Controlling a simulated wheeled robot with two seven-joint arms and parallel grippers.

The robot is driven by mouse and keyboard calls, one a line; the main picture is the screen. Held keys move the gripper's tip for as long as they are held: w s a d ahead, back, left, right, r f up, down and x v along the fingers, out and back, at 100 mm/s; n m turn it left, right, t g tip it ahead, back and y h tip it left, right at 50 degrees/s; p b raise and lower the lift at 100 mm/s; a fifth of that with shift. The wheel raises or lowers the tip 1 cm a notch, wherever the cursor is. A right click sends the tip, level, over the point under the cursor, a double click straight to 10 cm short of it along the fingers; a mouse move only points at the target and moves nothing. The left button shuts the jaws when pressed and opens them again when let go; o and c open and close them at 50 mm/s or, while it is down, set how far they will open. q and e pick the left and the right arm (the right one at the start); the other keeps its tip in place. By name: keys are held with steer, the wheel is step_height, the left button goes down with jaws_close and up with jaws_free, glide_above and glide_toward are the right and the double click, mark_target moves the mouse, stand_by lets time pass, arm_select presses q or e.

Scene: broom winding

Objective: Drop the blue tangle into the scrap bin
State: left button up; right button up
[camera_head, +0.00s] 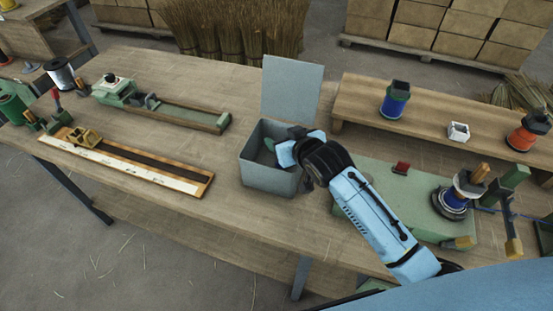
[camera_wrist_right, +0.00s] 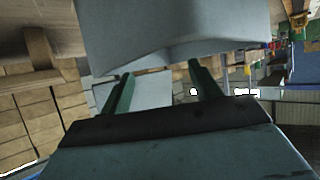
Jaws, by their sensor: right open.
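The scrap bin (camera_head: 268,176) is a grey metal box with its lid (camera_head: 291,88) raised, standing on the workbench. My right gripper (camera_head: 275,148) is at the bin's open top, its fingers over or just inside the mouth. In the right wrist view the two green fingers (camera_wrist_right: 164,88) are spread apart, with no tangle seen between them. A grey panel of the bin (camera_wrist_right: 170,28) is close in front of them. I cannot make out the blue tangle; much of the bin's inside is hidden by the gripper and front wall. My left gripper is out of view.
A green winding machine (camera_head: 400,190) with a blue-wound spool stands right of my right arm. A raised shelf (camera_head: 430,120) behind it holds a blue spool (camera_head: 395,99), a white box (camera_head: 458,131) and an orange spool (camera_head: 527,131). Wooden jigs (camera_head: 130,168) lie left; bench between is clear.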

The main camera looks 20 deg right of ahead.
steer(key=p+v, duration=0.2)
steer(key=v, duration=1.1)
steer(key=shift+s, duration=0.15)
steer(key=shift+s, duration=0.1)
